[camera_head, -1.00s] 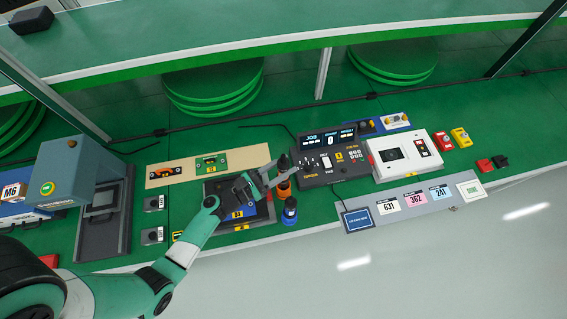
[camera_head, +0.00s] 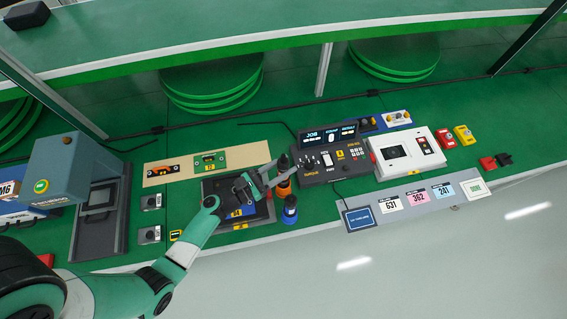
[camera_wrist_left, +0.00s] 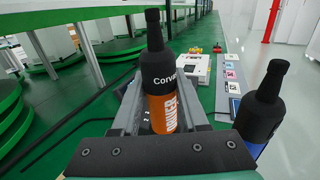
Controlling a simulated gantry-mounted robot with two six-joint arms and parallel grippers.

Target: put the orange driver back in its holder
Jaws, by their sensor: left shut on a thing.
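The orange driver (camera_head: 283,188) has a black upper part and an orange lower part, and stands roughly upright at the front of the bench. It also shows in the left wrist view (camera_wrist_left: 162,105), with pale lettering on its black part, between the two fingers. My left gripper (camera_head: 272,184) is shut on it. A blue driver (camera_head: 289,212) with a black top stands just in front of it; in the left wrist view this driver (camera_wrist_left: 262,108) is to the right. The orange driver's lower end is hidden, and I cannot make out its holder or whether it sits in one.
A dark control box (camera_head: 330,160) with a lit display stands close to the right of the driver. A dark tray (camera_head: 213,188) lies under my left forearm. A white device (camera_head: 408,153) and a grey card strip (camera_head: 415,200) lie further right.

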